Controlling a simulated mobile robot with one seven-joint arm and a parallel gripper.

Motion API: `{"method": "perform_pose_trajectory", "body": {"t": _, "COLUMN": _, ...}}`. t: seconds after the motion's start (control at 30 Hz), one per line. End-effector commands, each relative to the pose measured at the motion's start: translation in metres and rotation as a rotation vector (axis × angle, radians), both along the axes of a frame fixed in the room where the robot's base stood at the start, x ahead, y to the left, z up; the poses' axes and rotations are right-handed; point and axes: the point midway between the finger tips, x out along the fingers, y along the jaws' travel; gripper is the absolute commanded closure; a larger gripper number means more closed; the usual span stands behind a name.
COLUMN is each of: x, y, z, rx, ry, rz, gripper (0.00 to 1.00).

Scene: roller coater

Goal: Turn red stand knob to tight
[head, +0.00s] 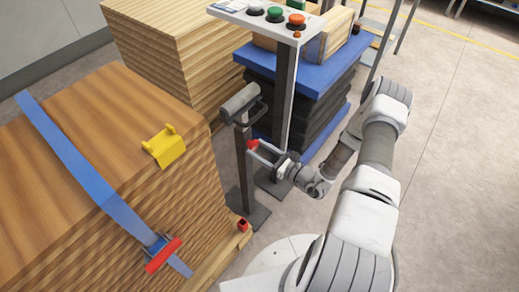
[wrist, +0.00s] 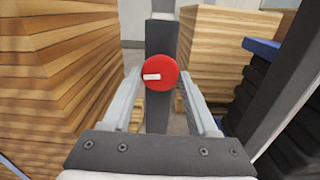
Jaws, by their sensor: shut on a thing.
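The red stand knob (head: 252,144) is on the front of a dark grey upright stand (head: 243,170). In the wrist view the knob (wrist: 161,73) is a round red disc with a short white mark lying nearly level, left of its centre. My gripper (head: 262,150) is at the knob, its fingers reaching to it from the right. In the wrist view the fingers of my gripper (wrist: 160,82) lie either side of the knob, shut on it. The exact finger contact is partly hidden. The knob's stem is hidden behind the disc.
A strapped wood stack (head: 180,215) stands left, with a yellow bracket (head: 164,146) on top. Another wood stack (head: 190,60) is behind. A control panel (head: 270,18) on a post and a blue-topped lift table (head: 310,75) stand close by. Floor at right is clear.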

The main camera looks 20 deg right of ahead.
Motion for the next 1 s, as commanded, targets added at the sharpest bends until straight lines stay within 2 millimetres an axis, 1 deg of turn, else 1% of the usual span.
{"method": "perform_pose_trajectory", "body": {"t": 0.27, "x": -0.0005, "y": -0.0004, "z": 0.0000, "rx": 0.134, "ry": 0.096, "rz": -0.003, "gripper": 0.96}}
{"method": "perform_pose_trajectory", "body": {"t": 1.0, "x": -0.0016, "y": 0.0012, "z": 0.0003, "rx": 0.696, "ry": 0.508, "rz": -0.002, "gripper": 0.96}}
